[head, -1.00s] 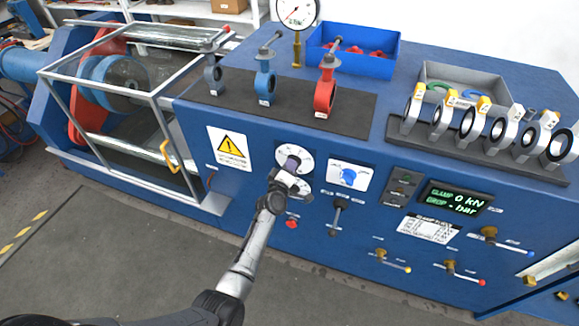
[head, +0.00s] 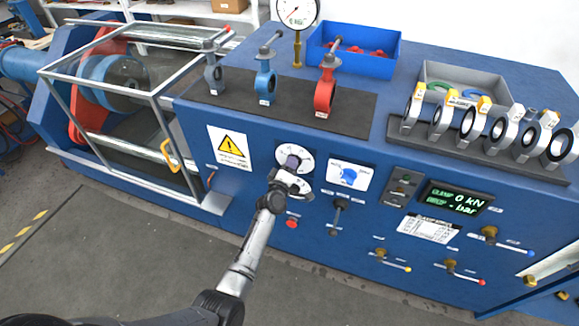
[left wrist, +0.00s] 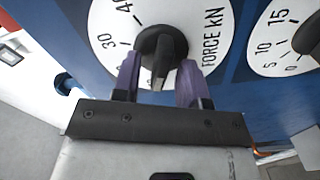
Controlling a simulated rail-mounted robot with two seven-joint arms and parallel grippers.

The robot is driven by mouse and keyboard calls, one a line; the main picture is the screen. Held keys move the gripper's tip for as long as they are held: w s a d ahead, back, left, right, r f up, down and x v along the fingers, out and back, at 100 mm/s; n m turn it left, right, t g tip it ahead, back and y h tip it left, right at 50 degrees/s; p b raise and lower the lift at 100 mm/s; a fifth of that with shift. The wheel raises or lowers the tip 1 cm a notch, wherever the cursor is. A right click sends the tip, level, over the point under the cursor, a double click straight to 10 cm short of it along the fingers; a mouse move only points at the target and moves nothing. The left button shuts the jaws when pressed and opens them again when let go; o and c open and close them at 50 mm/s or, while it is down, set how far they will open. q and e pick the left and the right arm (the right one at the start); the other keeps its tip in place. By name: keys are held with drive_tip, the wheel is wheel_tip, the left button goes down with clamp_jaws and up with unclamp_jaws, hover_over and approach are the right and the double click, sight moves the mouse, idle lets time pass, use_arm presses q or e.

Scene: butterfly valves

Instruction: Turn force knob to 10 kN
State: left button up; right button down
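The force knob (left wrist: 160,42) is a black round knob with a raised ridge, on a white dial marked FORCE kN (left wrist: 108,28). The numbers 30 and 40 show at its left; lower marks are hidden. My left gripper (head: 291,163) is at this dial on the blue front panel. In the left wrist view its purple fingers (left wrist: 158,72) stand either side of the knob, overlapping its edges; whether they press on it I cannot tell. The display (head: 455,197) reads clamp 0 kN and drop "- bar". My right gripper is not in view.
A second dial (left wrist: 262,45) with its own black knob sits close beside the force dial. A lever (head: 338,215) and a red button (head: 292,222) are near my left wrist. Valves (head: 325,95) stand on a dark mat on the bench top. The floor in front is free.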

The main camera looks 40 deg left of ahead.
use_arm(q)
drive_tip(key=shift+d, duration=0.1)
drive_tip(key=p+v, duration=0.2)
drive_tip(key=v, duration=1.2)
drive_tip(key=shift+w, duration=0.1)
idle(0.3)
